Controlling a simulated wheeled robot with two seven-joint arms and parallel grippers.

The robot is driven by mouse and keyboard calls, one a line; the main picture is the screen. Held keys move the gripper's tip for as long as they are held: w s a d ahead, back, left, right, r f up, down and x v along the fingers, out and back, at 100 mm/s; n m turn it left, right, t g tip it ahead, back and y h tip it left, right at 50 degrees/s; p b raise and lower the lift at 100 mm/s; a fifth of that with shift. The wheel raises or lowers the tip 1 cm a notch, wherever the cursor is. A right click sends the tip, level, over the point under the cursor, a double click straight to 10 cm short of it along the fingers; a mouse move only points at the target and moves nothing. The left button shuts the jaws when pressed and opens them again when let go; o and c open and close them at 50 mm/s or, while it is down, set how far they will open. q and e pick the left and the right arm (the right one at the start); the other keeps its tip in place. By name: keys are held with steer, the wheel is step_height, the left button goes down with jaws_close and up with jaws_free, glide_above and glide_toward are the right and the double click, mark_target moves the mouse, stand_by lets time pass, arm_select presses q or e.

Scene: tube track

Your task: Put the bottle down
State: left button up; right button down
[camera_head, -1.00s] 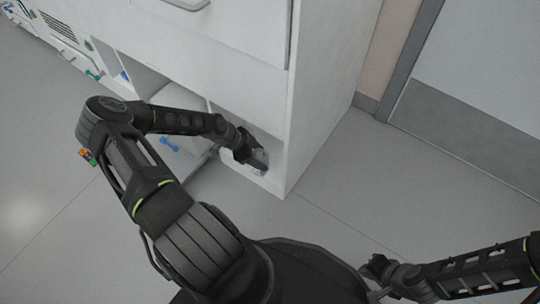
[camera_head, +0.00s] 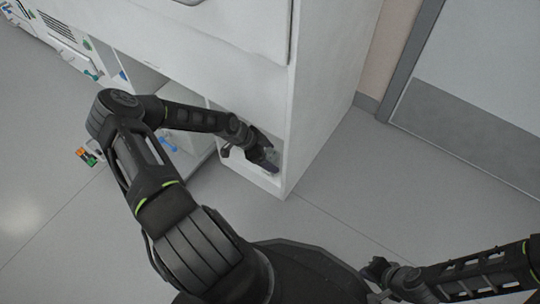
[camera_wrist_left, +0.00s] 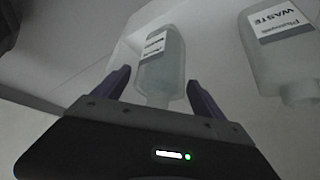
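A translucent bottle (camera_wrist_left: 165,65) with a white label lies between the two purple fingers of my left gripper (camera_wrist_left: 160,88) in the left wrist view. The fingers are spread, with a visible gap between the left finger and the bottle. In the head view my left gripper (camera_head: 270,164) is inside the low open compartment of the white cabinet (camera_head: 315,90), and the bottle is hidden there. My right gripper (camera_head: 374,268) is at the lower right, empty-looking and too small to tell open from shut.
A second translucent bottle (camera_wrist_left: 285,55), labelled "WASTE", is to the right of the first in the left wrist view. The compartment walls are close around my left gripper. A blue object (camera_head: 167,144) is in the neighbouring compartment. The floor (camera_head: 340,165) right of the cabinet is clear.

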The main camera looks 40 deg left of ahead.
arm_select(q)
steer(key=shift+o, duration=0.3)
steer(key=shift+r, duration=0.15)
steer(key=p+v, duration=0.3)
steer(key=v, duration=0.4)
steer(key=shift+r, duration=0.15)
steer(key=shift+s+a, duration=0.1)
